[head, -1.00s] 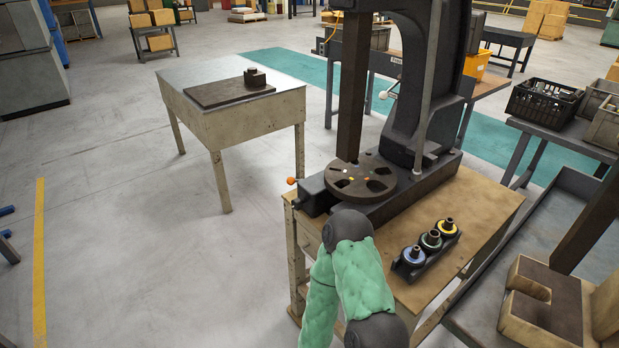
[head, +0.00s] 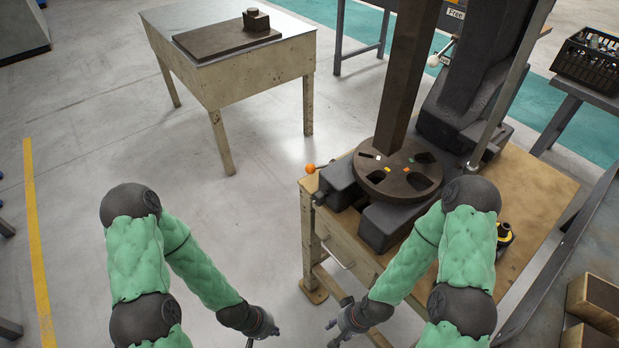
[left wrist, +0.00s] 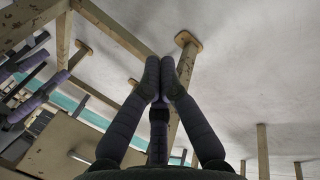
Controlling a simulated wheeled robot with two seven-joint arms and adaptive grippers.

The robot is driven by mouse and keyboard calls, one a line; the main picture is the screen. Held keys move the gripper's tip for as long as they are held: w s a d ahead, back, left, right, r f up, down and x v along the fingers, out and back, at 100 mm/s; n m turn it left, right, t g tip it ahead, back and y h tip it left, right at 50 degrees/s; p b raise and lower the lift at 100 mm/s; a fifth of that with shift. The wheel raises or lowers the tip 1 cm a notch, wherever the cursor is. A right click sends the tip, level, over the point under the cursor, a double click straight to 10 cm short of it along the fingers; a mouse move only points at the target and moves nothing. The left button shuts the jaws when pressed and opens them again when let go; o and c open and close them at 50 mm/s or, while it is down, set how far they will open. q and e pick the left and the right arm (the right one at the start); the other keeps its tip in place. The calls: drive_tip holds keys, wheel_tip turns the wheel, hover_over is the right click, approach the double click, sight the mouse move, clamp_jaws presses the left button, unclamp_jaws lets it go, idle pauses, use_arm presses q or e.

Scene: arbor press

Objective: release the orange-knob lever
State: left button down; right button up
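The orange knob (head: 310,168) sits at the left end of the black press base, above the bench's far-left corner; its lever is barely visible. The arbor press (head: 465,110) carries a round slotted plate (head: 385,185) under its ram. My left gripper (head: 262,338) is low at the bottom of the head view, left of the bench and well away from the knob. In the left wrist view its fingers (left wrist: 160,75) are together with nothing visible between them. My right gripper (head: 332,334) is beside the bench front, apart from the knob; its fingers are partly cut off.
The press bench (head: 530,195) has a drawer handle and legs close to my right gripper. A pale table (head: 250,80) with a dark plate and block stands at the back left. A black crate (head: 590,55) is at the right. Floor between the tables is free.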

use_arm(q)
drive_tip(key=s+d+r+n+g+h+p, duration=0.1)
drive_tip(key=s+d+r+n+g+h, duration=0.1)
drive_tip(key=s+n+g, duration=0.35)
drive_tip(key=w+d+r+n+t+h, duration=0.3)
drive_tip(key=w+d+r+n+h, duration=0.3)
drive_tip(key=w+r+n, duration=0.15)
drive_tip(key=w+a+r+n+t+h, duration=0.1)
drive_tip(key=w+a+r+n+t, duration=0.2)
drive_tip(key=w+r+n+t, duration=0.3)
drive_tip(key=w+a+r+n+t+h+p, duration=0.1)
drive_tip(key=w+a+r+n+t, duration=0.3)
drive_tip(key=w+r+t, duration=0.5)
drive_tip(key=w+n+h, duration=0.1)
drive_tip(key=w, duration=0.6)
drive_tip(key=shift+n+p, duration=0.3)
drive_tip(key=shift+n, duration=0.1)
